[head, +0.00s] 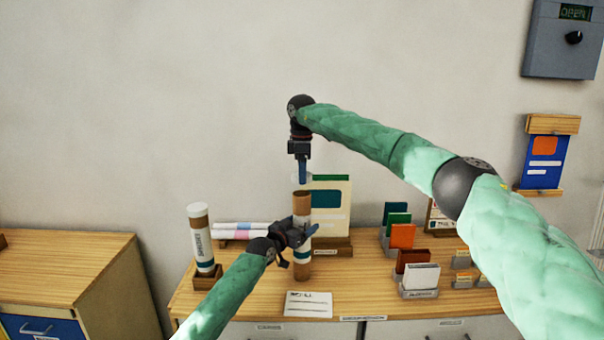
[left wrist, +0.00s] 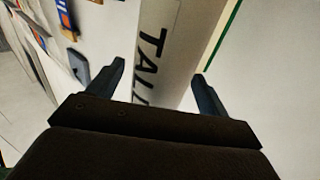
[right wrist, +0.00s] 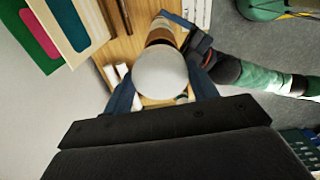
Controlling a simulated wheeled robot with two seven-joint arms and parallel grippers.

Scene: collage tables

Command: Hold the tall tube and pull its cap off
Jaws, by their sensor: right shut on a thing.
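The tall tube (head: 303,258) stands upright on the table, brown with a pale label; its brown top end shows uncovered. My left gripper (head: 300,235) is at the tube's middle. In the left wrist view the tube (left wrist: 172,50), lettered "TALL", lies between the spread fingers, with gaps beside it. My right gripper (head: 302,179) points down just above the tube. In the right wrist view its fingers are shut on the round white cap (right wrist: 167,75), with the tube's brown body (right wrist: 160,37) beyond. In the head view the fingers partly hide the cap.
A second white-capped tube (head: 199,222) stands in a wooden holder on the left. A board on a stand (head: 330,208) is close behind the tall tube. A white card (head: 308,304) lies in front; coloured cards (head: 402,236) stand on the right.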

